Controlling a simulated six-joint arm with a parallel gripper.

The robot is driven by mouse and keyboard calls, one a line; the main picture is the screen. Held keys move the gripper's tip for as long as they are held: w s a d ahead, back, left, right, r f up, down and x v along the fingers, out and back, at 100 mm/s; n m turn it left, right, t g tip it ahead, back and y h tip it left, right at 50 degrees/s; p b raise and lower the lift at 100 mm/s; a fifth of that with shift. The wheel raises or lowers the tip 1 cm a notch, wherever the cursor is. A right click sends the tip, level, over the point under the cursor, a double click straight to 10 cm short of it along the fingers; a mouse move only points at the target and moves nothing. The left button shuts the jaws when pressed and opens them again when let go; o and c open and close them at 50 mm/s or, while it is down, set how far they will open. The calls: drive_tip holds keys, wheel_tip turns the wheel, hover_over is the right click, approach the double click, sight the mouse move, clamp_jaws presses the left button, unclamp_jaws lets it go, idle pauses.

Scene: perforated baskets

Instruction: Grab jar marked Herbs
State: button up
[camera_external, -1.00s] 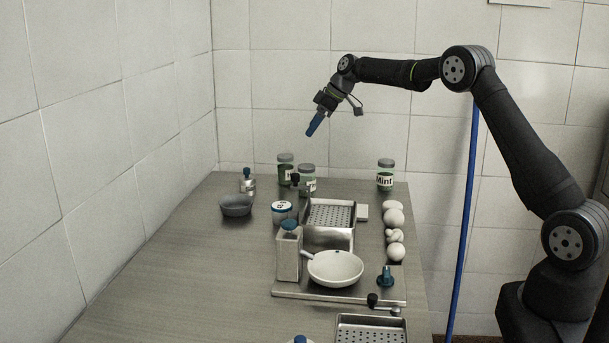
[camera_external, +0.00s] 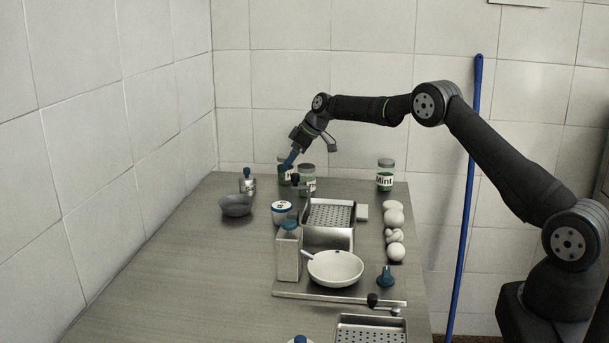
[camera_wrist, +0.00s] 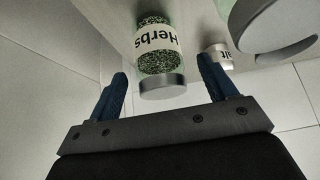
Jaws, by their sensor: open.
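The jar marked Herbs (camera_wrist: 157,50) is a clear jar of green flakes with a white label and a grey lid. In the wrist view it sits between my two blue fingers, upside down in the picture, with a gap on each side. In the external view, a jar at the back left (camera_external: 284,178) stands at my fingertips and is partly hidden by them; its label cannot be read there. My gripper (camera_external: 290,160) is open and tilted down at that jar's top. It also shows in the wrist view (camera_wrist: 165,85).
A second green jar (camera_external: 307,180) stands close to the right. The Mint jar (camera_external: 385,176) is farther right. A small bottle (camera_external: 247,183) and a dark bowl (camera_external: 236,206) stand left. The perforated basket (camera_external: 331,216), white pan (camera_external: 335,267) and eggs (camera_external: 394,217) are nearer.

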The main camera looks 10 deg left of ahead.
drive_tip(key=shift+x, duration=1.8)
drive_tip(key=shift+d, duration=0.1)
drive_tip(key=c, duration=1.2)
